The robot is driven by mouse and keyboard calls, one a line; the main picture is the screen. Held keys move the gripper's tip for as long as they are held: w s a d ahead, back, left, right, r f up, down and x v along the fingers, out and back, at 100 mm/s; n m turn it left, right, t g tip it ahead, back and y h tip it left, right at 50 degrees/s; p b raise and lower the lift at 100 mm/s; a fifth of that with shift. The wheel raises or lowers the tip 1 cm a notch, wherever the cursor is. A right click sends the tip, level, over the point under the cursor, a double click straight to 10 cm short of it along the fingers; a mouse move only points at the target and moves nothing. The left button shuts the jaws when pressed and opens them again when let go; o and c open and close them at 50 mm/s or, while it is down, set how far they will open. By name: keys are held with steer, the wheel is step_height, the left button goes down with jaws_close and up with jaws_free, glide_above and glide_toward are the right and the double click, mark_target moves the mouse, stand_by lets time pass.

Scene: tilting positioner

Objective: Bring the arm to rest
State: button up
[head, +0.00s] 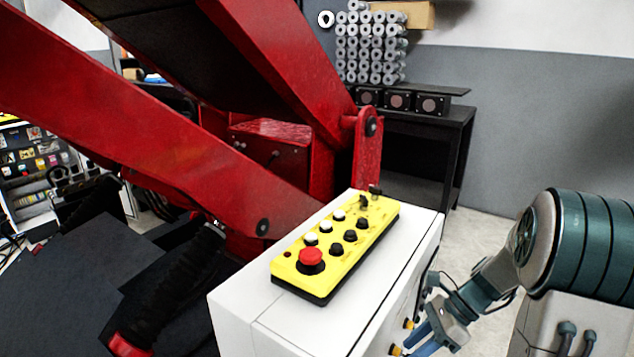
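My arm, teal and grey, reaches in from the right edge. My gripper (432,336) is low at the bottom right, beside the right side of a white cabinet (277,323). Its fingers are small and partly cut off by the bottom edge, so I cannot tell whether it is open or shut. A yellow control box (343,264) with a red mushroom button (311,257) and several black and white buttons lies on top of the cabinet. The red tilting positioner (150,135) stands behind and to the left, with its big arms slanting up to the left.
A black bench (425,133) at the back carries stacked grey cylinders (370,45) and dark square units. Bare floor (489,232) shows between bench and my arm. A dark ribbed hose (177,280) is at lower left. A shelf (35,160) stands far left.

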steer(key=s+a+r+n+t+h+p, duration=0.2)
steer(key=s+r+n+h, duration=0.2)
steer(key=n, duration=0.6)
steer(key=s+a+r+n+t+h+p, duration=0.2)
steer(key=s+a+r+n+h+p, duration=0.1)
steer(key=s+r+n, duration=0.6)
step_height(320, 180, up, 2)
steer(key=shift+s+a+r+n+h, duration=0.25)
steer(key=shift+n+h, duration=0.15)
steer(key=shift+h, duration=0.1)
